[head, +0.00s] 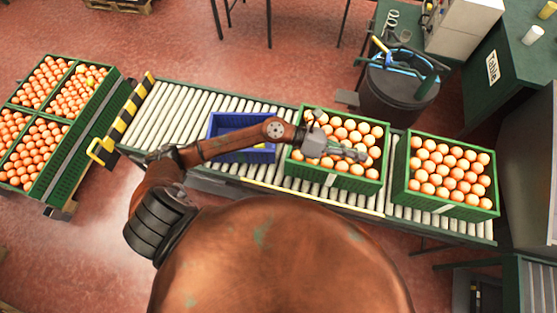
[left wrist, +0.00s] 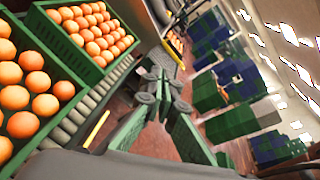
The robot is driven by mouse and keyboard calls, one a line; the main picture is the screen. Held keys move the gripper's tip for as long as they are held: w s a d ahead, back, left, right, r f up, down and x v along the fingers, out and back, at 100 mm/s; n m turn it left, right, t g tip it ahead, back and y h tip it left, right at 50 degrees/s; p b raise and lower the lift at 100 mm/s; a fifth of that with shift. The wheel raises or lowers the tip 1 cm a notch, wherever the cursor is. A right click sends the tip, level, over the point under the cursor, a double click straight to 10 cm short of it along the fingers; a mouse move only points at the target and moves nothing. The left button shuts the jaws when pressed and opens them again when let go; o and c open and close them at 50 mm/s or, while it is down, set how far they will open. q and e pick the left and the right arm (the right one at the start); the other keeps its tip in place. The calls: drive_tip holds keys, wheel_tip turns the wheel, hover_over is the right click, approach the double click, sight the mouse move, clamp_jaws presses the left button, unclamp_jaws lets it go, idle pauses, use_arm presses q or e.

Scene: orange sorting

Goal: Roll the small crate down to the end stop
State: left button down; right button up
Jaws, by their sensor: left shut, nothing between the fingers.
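The small blue crate (head: 230,123) sits on the roller conveyor (head: 170,111), left of two green crates of oranges. My left forearm crosses in front of it and hides part of it; a bit of yellow shows inside. The end stop is a yellow-and-black striped bar (head: 129,108) at the conveyor's left end, with bare rollers between it and the blue crate. My left gripper (head: 358,154) is shut and empty over the nearer green crate (head: 333,180), right of the blue crate. Its fingers also show in the left wrist view (left wrist: 155,86). My right gripper is not in view.
A second full green crate (head: 450,207) stands at the conveyor's right end. A dark bin (head: 395,95) and a green table (head: 512,62) are behind at right.

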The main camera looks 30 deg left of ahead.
use_arm(q)
wheel_tip(320, 180, down, 7)
drive_tip(key=a+m+g+y, duration=0.3)
drive_tip(key=m+g+y, duration=0.1)
drive_tip(key=m+y, duration=0.3)
drive_tip(key=y, duration=0.5)
hover_over(278, 164)
drive_tip(key=s+d, duration=0.1)
drive_tip(key=d, duration=0.8)
drive_tip(key=x, duration=0.3)
drive_tip(key=a+x, duration=0.1)
drive_tip(key=x, duration=0.2)
drive_tip(key=a+x, duration=0.1)
drive_tip(key=x, duration=0.2)
drive_tip(key=shift+s+f, duration=0.2)
drive_tip(key=shift+f, duration=0.4)
drive_tip(key=w+a+y, duration=0.1)
drive_tip(key=a+y, duration=0.2)
drive_tip(key=a, duration=0.7)
drive_tip(key=f, duration=2)
drive_tip(key=shift+w+d+f, duration=0.1)
drive_tip(key=shift+d+f, duration=0.05)
drive_tip(key=shift+d, duration=0.15)
